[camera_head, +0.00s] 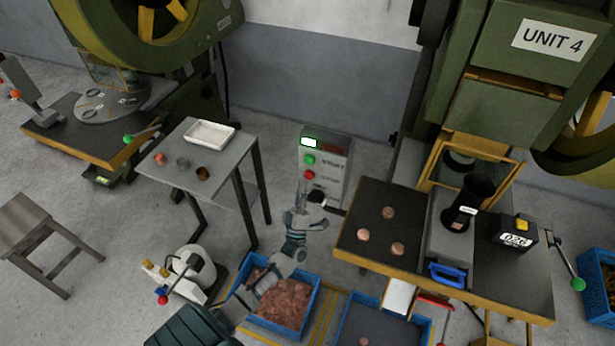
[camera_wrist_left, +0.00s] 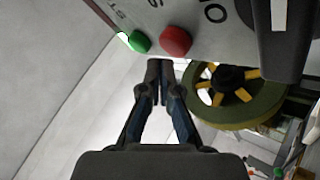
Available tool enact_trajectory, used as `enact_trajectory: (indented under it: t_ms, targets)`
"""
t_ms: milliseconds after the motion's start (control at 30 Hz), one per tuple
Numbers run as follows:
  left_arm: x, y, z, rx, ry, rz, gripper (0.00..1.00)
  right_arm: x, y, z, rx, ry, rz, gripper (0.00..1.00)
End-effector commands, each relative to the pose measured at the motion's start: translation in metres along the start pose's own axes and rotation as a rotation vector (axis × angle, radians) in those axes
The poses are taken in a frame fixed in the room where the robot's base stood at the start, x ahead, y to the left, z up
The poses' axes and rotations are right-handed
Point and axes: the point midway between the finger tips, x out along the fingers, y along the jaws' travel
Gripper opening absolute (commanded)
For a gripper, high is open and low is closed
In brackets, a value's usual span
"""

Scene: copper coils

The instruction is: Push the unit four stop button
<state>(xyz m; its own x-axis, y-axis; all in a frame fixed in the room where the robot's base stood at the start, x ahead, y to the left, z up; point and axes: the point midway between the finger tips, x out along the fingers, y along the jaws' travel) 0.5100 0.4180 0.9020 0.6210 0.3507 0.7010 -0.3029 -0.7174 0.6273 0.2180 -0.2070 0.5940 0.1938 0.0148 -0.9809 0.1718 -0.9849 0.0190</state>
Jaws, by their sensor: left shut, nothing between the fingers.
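The control box (camera_head: 339,160) stands behind the tables beside the Unit 4 machine (camera_head: 500,90). It has a lit white indicator, a green start button (camera_head: 309,159) and a red stop button (camera_head: 310,175) below it. My left gripper (camera_head: 303,190) is in front of the box's lower part, close below the red button. In the left wrist view the red button (camera_wrist_left: 175,41) and green button (camera_wrist_left: 140,41) are just beyond the closed fingertips (camera_wrist_left: 158,64). The fingers are shut and empty; I cannot tell if they touch the panel. My right gripper is not in view.
A grey side table (camera_head: 215,165) with a white tray (camera_head: 210,135) and small cups stands left of the box. The press table (camera_head: 375,205) with copper discs stands right. Blue crates (camera_head: 315,310) lie on the floor below my arm.

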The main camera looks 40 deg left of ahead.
Motion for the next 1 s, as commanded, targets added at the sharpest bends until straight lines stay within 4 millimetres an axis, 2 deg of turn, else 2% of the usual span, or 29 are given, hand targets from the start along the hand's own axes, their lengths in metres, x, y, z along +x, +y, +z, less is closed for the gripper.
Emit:
enact_trajectory:
  t_ms: [1000]
  targets:
    - [0.0064, -0.0026, 0.0036, 0.0, 0.0, 0.0, 0.0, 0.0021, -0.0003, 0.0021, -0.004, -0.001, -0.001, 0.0]
